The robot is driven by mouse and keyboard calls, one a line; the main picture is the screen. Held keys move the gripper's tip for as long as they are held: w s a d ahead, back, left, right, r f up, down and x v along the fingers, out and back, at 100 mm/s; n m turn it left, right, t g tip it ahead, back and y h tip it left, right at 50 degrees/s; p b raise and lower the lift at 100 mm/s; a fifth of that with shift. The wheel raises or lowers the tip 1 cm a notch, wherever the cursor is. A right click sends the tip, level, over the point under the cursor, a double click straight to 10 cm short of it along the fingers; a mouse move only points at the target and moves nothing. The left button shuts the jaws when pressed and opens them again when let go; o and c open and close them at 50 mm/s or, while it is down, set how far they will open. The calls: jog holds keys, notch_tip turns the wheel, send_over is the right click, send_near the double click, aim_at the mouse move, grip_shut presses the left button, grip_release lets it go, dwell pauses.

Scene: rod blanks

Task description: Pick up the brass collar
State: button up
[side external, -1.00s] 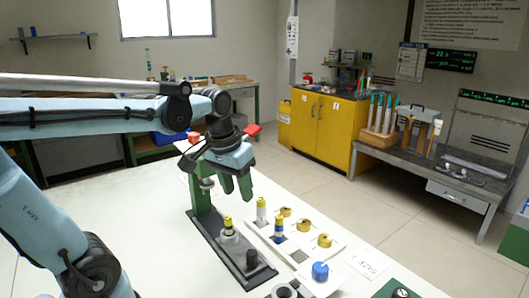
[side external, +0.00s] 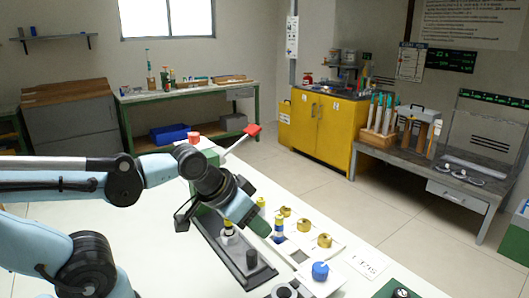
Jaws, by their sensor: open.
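Three short brass-coloured collars stand in a row on a white tray (side external: 297,257): a far one (side external: 285,211), a middle one (side external: 304,225) and a near one (side external: 325,240). I cannot tell which one the task means. My gripper (side external: 264,231) is open, tilted down to the right, with its green fingers left of the collars and apart from them. The fingers overlap each other in this view, so the gap between them is hidden. A blue rod with a yellow band (side external: 279,228) stands just right of the fingertips. Another yellow-topped rod (side external: 261,202) is partly hidden behind my gripper.
A dark fixture base with a green column stands left of the tray; it bears a yellow-topped piece (side external: 228,225) and a black post (side external: 251,259). A blue knob (side external: 320,270) sits near the tray's front. A red-tipped lever (side external: 252,130) sticks up behind.

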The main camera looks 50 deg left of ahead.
jog(key=shift+o, duration=0.2)
jog(key=o, duration=0.3)
jog(key=shift+o, duration=0.2)
jog(key=shift+w, duration=0.1)
